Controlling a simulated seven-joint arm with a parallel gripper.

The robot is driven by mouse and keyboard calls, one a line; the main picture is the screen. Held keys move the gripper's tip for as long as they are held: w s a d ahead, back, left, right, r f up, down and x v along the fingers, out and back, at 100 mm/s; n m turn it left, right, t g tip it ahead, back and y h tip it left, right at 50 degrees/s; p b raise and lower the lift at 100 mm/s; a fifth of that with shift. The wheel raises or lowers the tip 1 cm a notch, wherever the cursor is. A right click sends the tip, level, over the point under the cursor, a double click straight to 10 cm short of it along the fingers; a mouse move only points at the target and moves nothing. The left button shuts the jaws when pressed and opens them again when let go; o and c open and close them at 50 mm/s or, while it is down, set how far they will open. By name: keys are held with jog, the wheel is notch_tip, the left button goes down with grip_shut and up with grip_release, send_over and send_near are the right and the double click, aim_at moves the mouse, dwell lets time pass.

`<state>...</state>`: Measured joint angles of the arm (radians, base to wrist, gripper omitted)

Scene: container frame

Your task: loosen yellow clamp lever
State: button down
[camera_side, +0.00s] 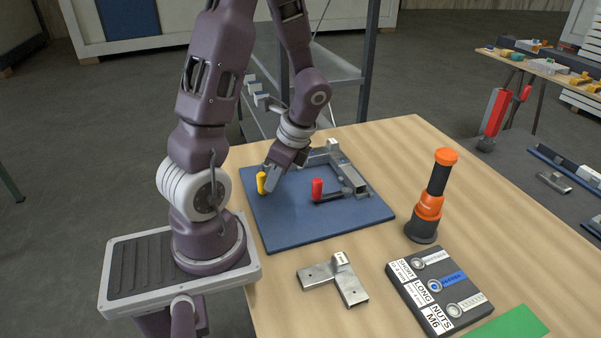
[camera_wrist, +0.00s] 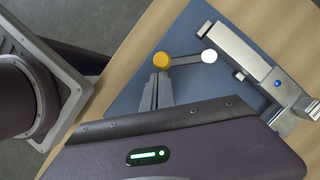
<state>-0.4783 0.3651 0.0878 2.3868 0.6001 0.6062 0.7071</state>
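The yellow clamp lever (camera_side: 261,183) stands upright near the left edge of the blue mat (camera_side: 310,225). In the wrist view its round yellow top (camera_wrist: 160,60) shows, with a grey bar running from it to a pale round part (camera_wrist: 208,56). My gripper (camera_side: 273,181) is low over the mat, right beside the yellow lever. Its grey fingers (camera_wrist: 157,88) end at the yellow top in the wrist view. I cannot tell whether they touch or enclose it. A red clamp lever (camera_side: 317,188) stands to the right. The metal frame (camera_side: 349,175) lies behind it.
A grey metal bracket (camera_side: 333,281) lies on the wooden table in front of the mat. An orange and black tool (camera_side: 430,200) stands upright to the right. A labelled parts tray (camera_side: 438,290) and green pad (camera_side: 513,323) are at the front right.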

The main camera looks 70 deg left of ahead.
aim_at(252, 196)
jog(key=shift+s+a, duration=0.35)
jog(key=shift+s, duration=0.3)
jog(key=shift+s+a, duration=0.35)
jog(key=shift+s, duration=0.3)
jog(key=shift+s+a, duration=0.95)
jog(key=shift+a, duration=0.2)
jog(key=d, duration=0.4)
jog(key=shift+d+r, duration=0.15)
jog(key=shift+r, duration=0.2)
jog(key=d+r, duration=0.3)
jog(key=r, duration=0.6)
jog(key=w+d+r+n+t+h, duration=0.1)
jog(key=d+r+n+t, duration=0.3)
jog(key=d, duration=0.4)
jog(key=w+d+r+n+t+h, duration=0.1)
jog(key=w+d+r+n+t, duration=0.1)
jog(key=d, duration=0.5)
notch_tip(252, 196, up, 2)
jog(key=n+t, duration=0.1)
jog(key=t, duration=0.2)
jog(key=shift+w+d+r+n+h, duration=0.15)
jog(key=shift+w+d+n+h, duration=0.15)
jog(key=shift+d+n+h, duration=0.1)
